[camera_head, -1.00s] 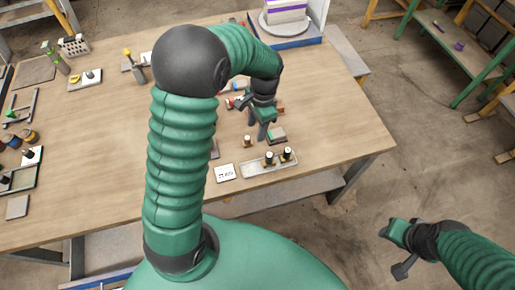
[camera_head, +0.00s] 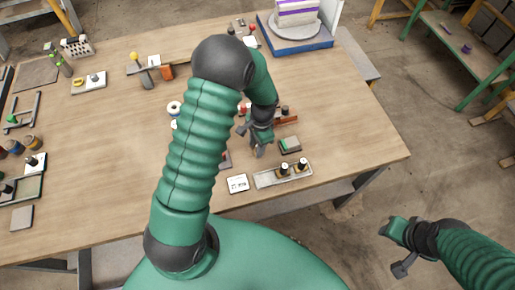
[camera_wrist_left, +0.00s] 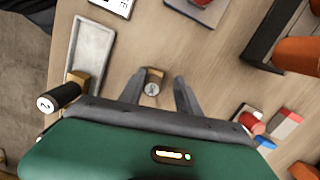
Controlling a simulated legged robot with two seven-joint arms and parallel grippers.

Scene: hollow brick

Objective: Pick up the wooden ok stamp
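My left gripper (camera_head: 257,148) points down over the front right of the table. In the left wrist view, its two fingers (camera_wrist_left: 158,92) are apart. A small wooden stamp (camera_wrist_left: 153,81) with a round pale mark on its top is between and slightly beyond them, with gaps on both sides. The mark is too small to read. In the head view, this stamp is hidden by the gripper. My right gripper (camera_head: 398,247) hangs beyond the table's right side over the floor; its finger opening is unclear.
A pale tray (camera_head: 268,180) with two dark-topped stamps (camera_head: 293,167) lies near the front edge; it also shows in the left wrist view (camera_wrist_left: 92,42). A white card (camera_head: 237,184) lies left of it. An ink pad (camera_head: 290,145) lies behind the tray.

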